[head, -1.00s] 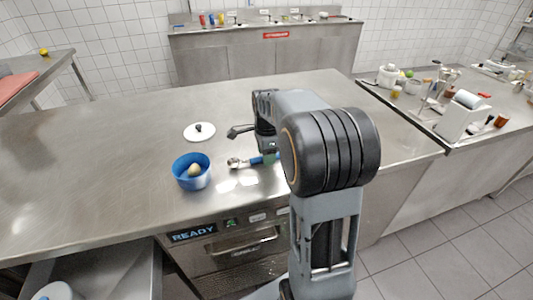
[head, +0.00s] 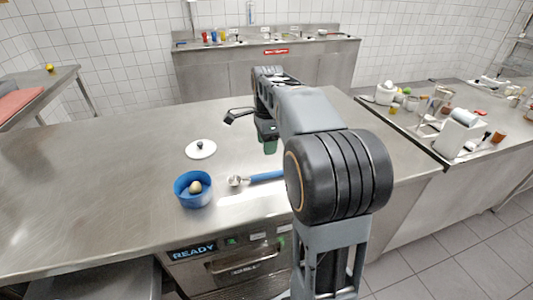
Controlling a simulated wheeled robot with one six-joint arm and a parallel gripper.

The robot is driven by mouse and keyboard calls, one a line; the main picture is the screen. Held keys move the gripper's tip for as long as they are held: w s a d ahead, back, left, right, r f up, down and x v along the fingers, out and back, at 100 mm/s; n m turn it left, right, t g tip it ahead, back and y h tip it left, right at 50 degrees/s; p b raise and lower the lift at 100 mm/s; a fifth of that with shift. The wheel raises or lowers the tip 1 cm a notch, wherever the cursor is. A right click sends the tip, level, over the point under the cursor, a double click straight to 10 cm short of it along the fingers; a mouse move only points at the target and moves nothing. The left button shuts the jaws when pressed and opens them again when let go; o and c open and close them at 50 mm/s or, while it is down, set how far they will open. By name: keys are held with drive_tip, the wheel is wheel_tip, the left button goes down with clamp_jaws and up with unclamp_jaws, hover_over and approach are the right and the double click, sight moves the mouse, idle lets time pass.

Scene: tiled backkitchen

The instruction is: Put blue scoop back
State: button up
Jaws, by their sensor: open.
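The blue scoop (head: 262,177) lies on the steel counter in the head view, its metal bowl end (head: 235,181) to the left and its blue handle pointing right, partly hidden behind my arm. My gripper (head: 267,138) is above the counter, behind the scoop in the picture and apart from it. It is open and nothing shows in it; its fingertips are small and partly hidden by my arm. A blue bowl (head: 183,198) holding a round pale yellowish thing (head: 195,188) stands left of the scoop.
A white lid (head: 207,153) with a dark knob lies behind the bowl. The steel counter (head: 90,180) is clear at left. A sink unit (head: 260,72) with several coloured cups stands at the back. A right counter (head: 410,130) carries a white appliance (head: 458,136) and small items.

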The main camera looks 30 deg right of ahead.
drive_tip(key=s+a+f+n+t, duration=0.1)
drive_tip(key=s+a+f+n, duration=0.2)
drive_tip(key=s+a+n, duration=0.1)
drive_tip(key=s+a+f+n+t, duration=0.1)
drive_tip(key=s+a+f+n, duration=0.2)
drive_tip(key=s+n, duration=0.3)
drive_tip(key=s+a+f+n+t, duration=0.1)
drive_tip(key=s+a+f+n, duration=0.2)
drive_tip(key=n, duration=0.7)
drive_tip(key=shift+s+a, duration=0.95)
drive_tip(key=shift+s, duration=0.3)
wheel_tip(320, 180, up, 7)
drive_tip(key=p, duration=0.6)
drive_tip(key=shift+r+t, duration=0.15)
drive_tip(key=shift+t, duration=0.15)
drive_tip(key=shift+s+f, duration=0.1)
drive_tip(key=shift+f, duration=0.1)
drive_tip(key=shift+c, duration=0.6)
